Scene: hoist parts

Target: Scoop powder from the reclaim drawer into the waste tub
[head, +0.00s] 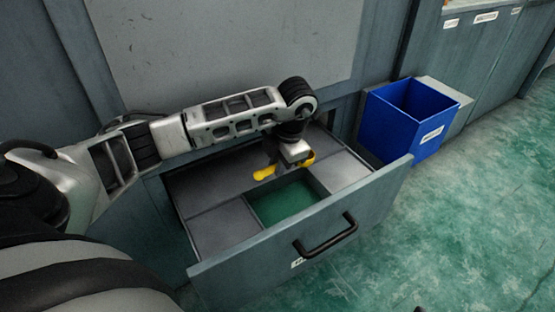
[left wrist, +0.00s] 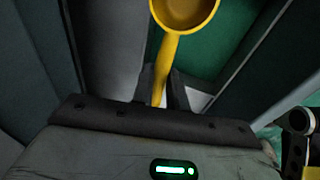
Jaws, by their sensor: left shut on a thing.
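The reclaim drawer (head: 228,270) stands pulled open in the head view, with a black handle on its front. Its middle compartment (head: 283,203) shows a green inside; I cannot tell powder from bare bottom. My left gripper (head: 287,165) is over the drawer, shut on the handle of a yellow scoop (head: 264,173). In the left wrist view the gripper (left wrist: 160,98) pinches the scoop's handle, and the round bowl (left wrist: 186,14) points away from it, with no powder clearly visible inside. The blue waste tub (head: 388,128) stands to the right of the drawer, open at the top. My right gripper is out of view.
Grey covered sections (head: 222,230) flank the green compartment inside the drawer. A tall grey cabinet wall (head: 230,50) rises behind it. More labelled cabinets (head: 470,55) stand at the upper right. The green floor (head: 455,220) at the right is clear.

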